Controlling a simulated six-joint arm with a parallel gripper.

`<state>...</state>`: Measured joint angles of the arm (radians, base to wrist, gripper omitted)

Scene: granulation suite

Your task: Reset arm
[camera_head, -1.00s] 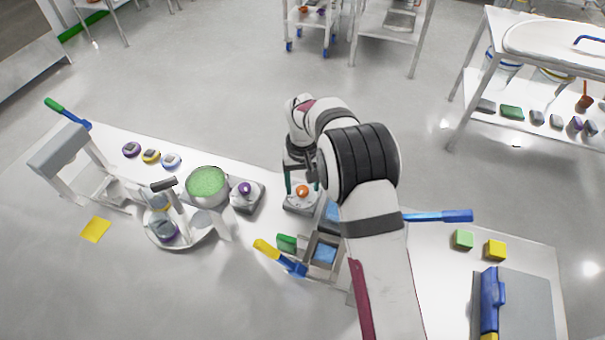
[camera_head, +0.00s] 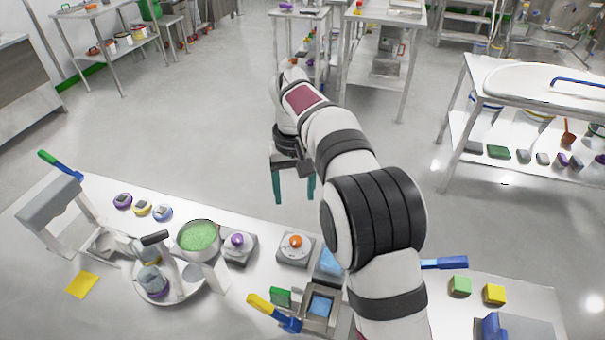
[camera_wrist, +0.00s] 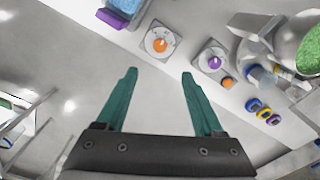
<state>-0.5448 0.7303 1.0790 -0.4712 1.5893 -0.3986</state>
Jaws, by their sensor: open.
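My gripper (camera_head: 293,190) has two teal fingers and is open and empty. In the head view it hangs beyond the far edge of the white bench (camera_head: 262,237), over the floor. In the wrist view the spread fingers (camera_wrist: 158,75) have nothing between them. A grey unit with an orange knob (camera_head: 295,248) sits on the bench nearer the camera than the gripper, apart from it. It also shows in the wrist view (camera_wrist: 160,42). A similar unit with a purple knob (camera_head: 238,246) stands to its left.
The bench holds a bowl of green granules (camera_head: 199,237), a round-based device (camera_head: 160,285), a blue-lined metal container (camera_head: 320,305), a yellow-and-blue tool (camera_head: 274,312), and green (camera_head: 460,286) and yellow (camera_head: 494,293) blocks. The floor (camera_head: 200,130) beyond is clear. A shelved table (camera_head: 456,115) stands right.

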